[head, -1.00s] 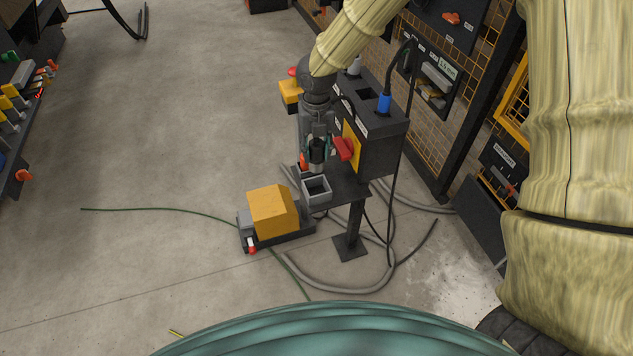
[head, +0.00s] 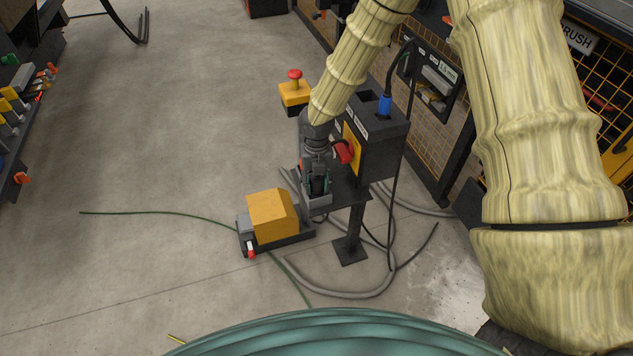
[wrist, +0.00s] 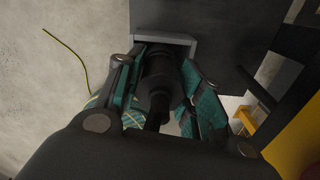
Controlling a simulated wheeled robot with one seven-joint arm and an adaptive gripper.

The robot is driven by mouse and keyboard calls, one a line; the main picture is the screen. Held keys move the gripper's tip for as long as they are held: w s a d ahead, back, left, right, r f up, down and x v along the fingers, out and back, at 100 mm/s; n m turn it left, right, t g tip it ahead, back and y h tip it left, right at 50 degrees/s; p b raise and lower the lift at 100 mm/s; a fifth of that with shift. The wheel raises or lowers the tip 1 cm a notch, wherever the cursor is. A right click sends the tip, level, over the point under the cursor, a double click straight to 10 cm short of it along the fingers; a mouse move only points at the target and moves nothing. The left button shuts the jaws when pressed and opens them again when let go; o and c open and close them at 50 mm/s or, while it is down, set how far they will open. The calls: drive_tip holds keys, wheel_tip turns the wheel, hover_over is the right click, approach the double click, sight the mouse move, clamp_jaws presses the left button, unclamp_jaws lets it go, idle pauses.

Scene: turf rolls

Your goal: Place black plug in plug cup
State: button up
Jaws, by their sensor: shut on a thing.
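The black plug (wrist: 160,75) is held between the teal-padded fingers of my gripper (wrist: 163,88). In the head view, my gripper (head: 317,183) points down over the plug cup (head: 318,203), a grey square cup on the small dark shelf of the stand. The plug shows there as a dark shape (head: 318,186) at the cup's mouth. In the wrist view, the light grey rim of the cup (wrist: 165,40) shows just beyond the plug. The plug's lower end is hidden, so I cannot tell how deep it sits or whether it touches the cup's floor.
The dark box (head: 375,140) with a red handle (head: 343,151) and a blue plug (head: 385,104) stands right of my gripper. A yellow-topped machine (head: 272,215) is on the floor at left. A red button on a yellow box (head: 295,90) is behind. Cables lie on the floor.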

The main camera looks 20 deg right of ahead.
idle(0.3)
drive_tip(key=o, duration=1.1)
drive_tip(key=shift+f, duration=0.1)
wheel_tip(320, 180, up, 12)
drive_tip(key=shift+r+p, duration=0.1)
drive_tip(key=shift+p, duration=0.35)
drive_tip(key=s+a+f+m+g+y, duration=0.1)
drive_tip(key=s+a+f+m+y, duration=0.25)
drive_tip(key=s+f+m, duration=1.55)
drive_tip(key=s+d+f+m+h, duration=0.1)
drive_tip(key=s+d+f+m, duration=0.1)
drive_tip(key=s+m, duration=0.3)
drive_tip(key=s+d+f+m+h, duration=0.1)
drive_tip(key=s+d+f+m, duration=0.1)
drive_tip(key=s+m, duration=0.3)
drive_tip(key=s+d+f+m+t+h, duration=0.1)
drive_tip(key=s+d+f+m, duration=0.2)
drive_tip(key=s+m, duration=0.2)
drive_tip(key=shift+s+f+m+h, duration=0.15)
drive_tip(key=shift+s+m, duration=0.05)
drive_tip(key=shift+s, duration=0.4)
drive_tip(key=shift+s+f+m+h, duration=0.1)
drive_tip(key=shift+s+f+m, duration=0.1)
drive_tip(key=shift+s, duration=0.35)
